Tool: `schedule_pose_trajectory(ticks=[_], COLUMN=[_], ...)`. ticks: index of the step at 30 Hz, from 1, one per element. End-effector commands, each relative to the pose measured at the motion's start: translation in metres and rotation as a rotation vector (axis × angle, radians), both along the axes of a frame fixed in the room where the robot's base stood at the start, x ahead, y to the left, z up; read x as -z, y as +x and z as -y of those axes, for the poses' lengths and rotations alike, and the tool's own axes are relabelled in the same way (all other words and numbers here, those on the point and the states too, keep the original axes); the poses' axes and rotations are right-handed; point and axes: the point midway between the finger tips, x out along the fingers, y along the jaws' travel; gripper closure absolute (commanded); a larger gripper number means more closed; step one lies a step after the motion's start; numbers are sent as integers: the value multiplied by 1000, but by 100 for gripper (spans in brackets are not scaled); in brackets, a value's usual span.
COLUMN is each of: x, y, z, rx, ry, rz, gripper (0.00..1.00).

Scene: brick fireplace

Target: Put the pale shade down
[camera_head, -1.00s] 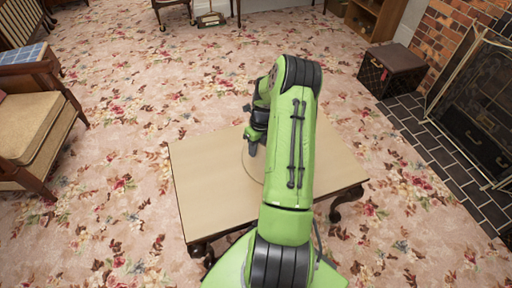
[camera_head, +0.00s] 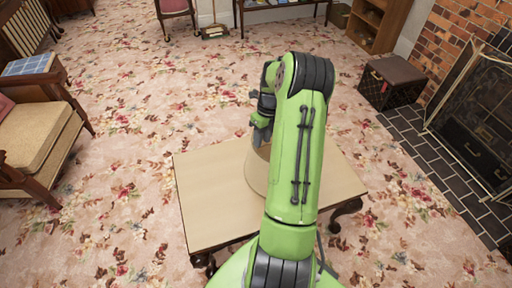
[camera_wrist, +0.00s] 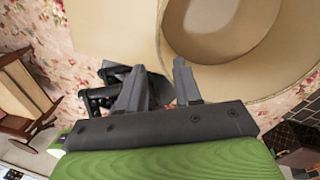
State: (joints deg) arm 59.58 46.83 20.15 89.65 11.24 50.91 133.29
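The pale shade (camera_head: 257,178) is a beige, round, open form at the middle of the wooden table (camera_head: 208,190), partly hidden behind my green arm. It seems to rest on the tabletop. In the wrist view the shade (camera_wrist: 292,62) fills the upper right, with its curved rim and hollow inside showing. My gripper (camera_head: 257,142) is over the shade's far left side. In the wrist view my gripper (camera_wrist: 160,68) has its two fingers apart with a clear gap. The right finger is close by the rim; whether it touches cannot be told.
The table's left part is bare. An armchair (camera_head: 38,135) stands at the left on flowered carpet. A dark chest (camera_head: 392,82) and a fireplace screen (camera_head: 475,115) are at the right. A wooden chair (camera_head: 176,10) stands at the back.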

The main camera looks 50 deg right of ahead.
Motion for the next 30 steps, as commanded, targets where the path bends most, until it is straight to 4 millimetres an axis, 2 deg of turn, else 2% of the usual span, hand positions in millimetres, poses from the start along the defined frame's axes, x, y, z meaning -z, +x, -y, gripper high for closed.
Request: schedule_pose_trajectory(ticks=[3, 5, 8, 10, 14, 18, 21, 25, 27, 29, 30], x=[-3, -15, -59, -96, -154, -200, -221, -231, -230, -228, -227], y=[1, 6, 17, 21, 11, -20, -52, -98, -119, -132, -138], z=[-2, -10, -42, -75, -139, -203, -243, -283, -296, -304, -307], rx=[-19, -98, -404, -698, -1238, -1800, -2194, -2678, -2890, -3027, 2986], ry=[-4, -26, -99, -163, -274, -394, -488, -627, -700, -752, 751], rz=[3, 15, 49, 77, 120, 157, 182, 210, 221, 225, -219], gripper=[66, 66, 66, 66, 66, 66, 66, 66, 66, 66, 66])
